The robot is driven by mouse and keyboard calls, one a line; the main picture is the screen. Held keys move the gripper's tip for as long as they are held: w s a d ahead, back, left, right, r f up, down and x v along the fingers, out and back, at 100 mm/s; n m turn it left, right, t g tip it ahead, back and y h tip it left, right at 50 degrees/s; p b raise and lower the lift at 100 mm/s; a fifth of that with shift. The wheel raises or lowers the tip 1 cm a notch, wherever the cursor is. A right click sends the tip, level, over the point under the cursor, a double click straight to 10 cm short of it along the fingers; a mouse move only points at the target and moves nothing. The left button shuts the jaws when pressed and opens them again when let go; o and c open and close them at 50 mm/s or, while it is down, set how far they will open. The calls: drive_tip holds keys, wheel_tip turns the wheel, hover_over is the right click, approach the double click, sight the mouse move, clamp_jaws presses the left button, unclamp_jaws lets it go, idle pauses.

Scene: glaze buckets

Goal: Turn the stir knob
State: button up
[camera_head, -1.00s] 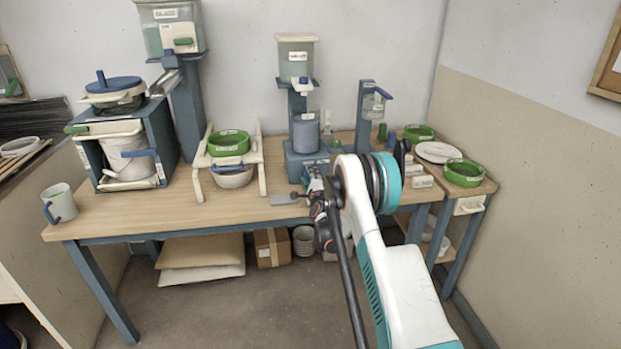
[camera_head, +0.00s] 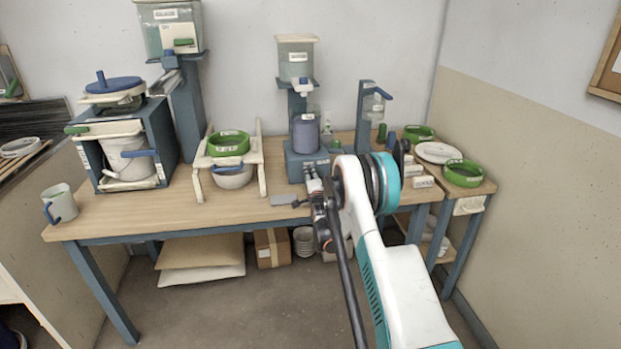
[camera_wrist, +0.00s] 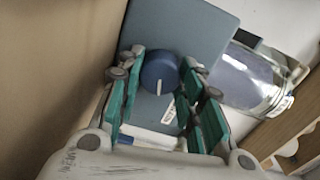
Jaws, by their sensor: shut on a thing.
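The stir knob (camera_wrist: 158,70) is a round dark blue dial with a white pointer line, on a grey-blue panel (camera_wrist: 185,22) in the wrist view. My gripper (camera_wrist: 163,76) is shut on the knob, with a teal-padded finger on either side. In the head view my gripper (camera_head: 314,182) is at the front of the grey-blue mixer stand (camera_head: 295,165), and the knob is hidden there. A clear jar with purple-blue contents (camera_head: 305,135) stands on the mixer base; it also shows in the wrist view (camera_wrist: 250,78).
A white rack with a green-rimmed bowl (camera_head: 228,143) stands left of the mixer. A mug (camera_head: 60,203) is at the table's left end. A smaller stand (camera_head: 366,115) and green bowls (camera_head: 464,172) are to the right. The front left tabletop is clear.

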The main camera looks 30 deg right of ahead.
drive_tip(key=o, duration=1.1)
drive_tip(key=shift+c, duration=0.2)
drive_tip(key=v, duration=1.2)
drive_tip(key=shift+a, duration=0.1)
